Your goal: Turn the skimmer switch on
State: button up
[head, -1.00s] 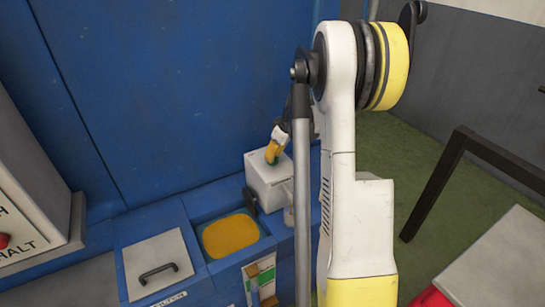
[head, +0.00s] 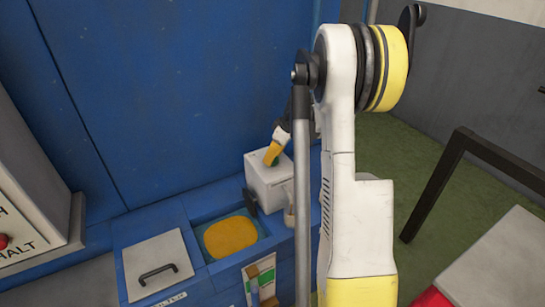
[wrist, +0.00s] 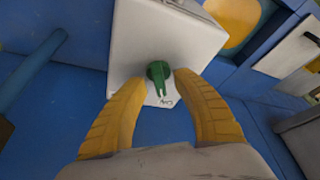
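The skimmer switch is a green rotary knob (wrist: 158,72) on the face of a white box (wrist: 163,35). In the head view the white box (head: 266,184) stands at the back of the blue unit, and the knob is mostly hidden behind my gripper (head: 272,155). In the wrist view my gripper (wrist: 160,82) is open. Its two yellow fingers reach to either side of the knob, with gaps between the knob and each finger. The knob's pointed end faces toward my palm, beside a small printed label (wrist: 166,102) that I cannot read fully.
An open bay with an orange disc (head: 230,236) lies in front of the box, with a dark round lid (head: 249,201) raised beside it. A grey hatch with a black handle (head: 158,272) is at left. The blue wall (head: 180,90) rises close behind.

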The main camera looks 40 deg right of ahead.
jog(key=shift+r, duration=0.15)
jog(key=v, duration=1.1)
jog(key=shift+r, duration=0.35)
jog(key=shift+s, duration=0.15)
jog(key=s+a+r+m+h+b, duration=0.1)
jog(key=s+a+r, duration=0.1)
jog(key=a, duration=0.8)
jog(key=s+a+r+b, duration=0.1)
jog(key=a+r, duration=0.1)
jog(key=a, duration=0.7)
jog(key=s+a+f+m+t+b, duration=0.1)
jog(key=s+a+f, duration=0.1)
jog(key=s+a, duration=0.4)
jog(key=s+a+f+m+t+b, duration=0.1)
jog(key=s+a+f, duration=0.2)
jog(key=s+a, duration=0.3)
jog(key=a, duration=0.4)
jog(key=shift+s+a+f+t, duration=0.15)
jog(key=shift+s+a+t, duration=0.2)
jog(key=shift+t, duration=0.05)
